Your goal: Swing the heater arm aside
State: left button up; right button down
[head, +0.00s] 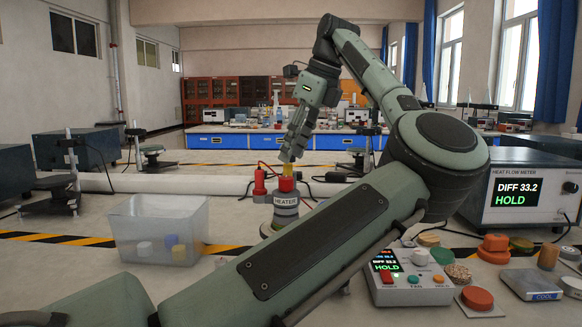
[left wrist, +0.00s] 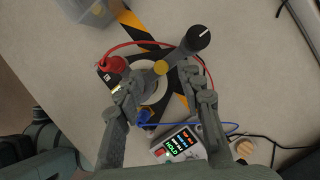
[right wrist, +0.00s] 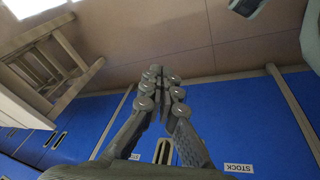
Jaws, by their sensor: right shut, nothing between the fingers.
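The heater stand (head: 286,200) is a grey cylinder labelled HEATER, with a red part and a yellow cap on top. In the left wrist view a grey bar, which looks like the heater arm (left wrist: 180,53), runs past the yellow cap (left wrist: 161,68) to a round black knob (left wrist: 198,38). A red block (left wrist: 112,66) with a cable sits left of it. My left gripper (head: 291,155) points down just above the stand. In its wrist view my left gripper (left wrist: 160,88) is open, fingers spread either side; contact cannot be told. My right gripper (right wrist: 161,82) is shut and empty, away from the stand.
A clear tub (head: 158,230) with small blocks stands left of the heater. A control box (head: 385,291) showing HOLD, several coloured discs and a heat flow meter (head: 520,195) stand right. Cables lie around the stand.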

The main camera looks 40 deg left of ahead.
aim_at(287, 166)
pick_arm(q)
jog(key=x, duration=0.5)
jog(key=shift+r, duration=0.1)
jog(key=shift+c, duration=0.3)
grip_shut()
